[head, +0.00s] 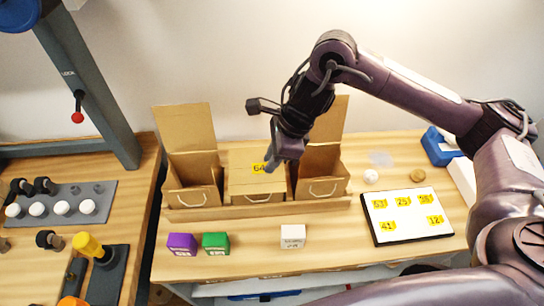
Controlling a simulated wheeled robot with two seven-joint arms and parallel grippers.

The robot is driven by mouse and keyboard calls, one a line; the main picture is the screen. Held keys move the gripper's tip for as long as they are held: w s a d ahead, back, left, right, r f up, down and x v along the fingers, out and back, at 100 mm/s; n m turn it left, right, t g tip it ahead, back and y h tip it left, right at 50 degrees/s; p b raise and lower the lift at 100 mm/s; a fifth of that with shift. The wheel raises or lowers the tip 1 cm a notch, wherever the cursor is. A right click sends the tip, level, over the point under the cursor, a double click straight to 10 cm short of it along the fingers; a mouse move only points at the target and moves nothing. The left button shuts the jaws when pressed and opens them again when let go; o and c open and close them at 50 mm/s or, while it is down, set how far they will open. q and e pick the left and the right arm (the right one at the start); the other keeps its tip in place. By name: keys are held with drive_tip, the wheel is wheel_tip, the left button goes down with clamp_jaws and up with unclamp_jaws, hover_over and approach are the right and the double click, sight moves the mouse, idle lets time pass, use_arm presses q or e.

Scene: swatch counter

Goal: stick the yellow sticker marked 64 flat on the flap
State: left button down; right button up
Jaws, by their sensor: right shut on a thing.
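The yellow sticker marked 64 (258,168) is at the tips of my right gripper (271,167), which is shut on it. The sticker appears right at or just over the closed top flap (243,184) of the middle cardboard box (246,198). I cannot tell whether it touches the flap. The gripper comes down from above and covers the right part of the flap. My left gripper is not in view.
Open boxes with raised lids stand left (187,140) and right (328,160) of the middle box. A purple block (181,244), green block (215,243) and white block (293,237) lie in front. A sticker sheet (408,228) with several yellow stickers lies right.

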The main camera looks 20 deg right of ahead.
clamp_jaws()
drive_tip(key=shift+o, duration=1.8)
unclamp_jaws()
drive_tip(key=w+a+p+v, duration=0.1)
drive_tip(key=p+v, duration=0.5)
drive_tip(key=v, duration=0.6)
drive_tip(key=shift+s+a+r, duration=0.2)
drive_tip(key=shift+s+r, duration=0.1)
drive_tip(key=shift+r, duration=0.2)
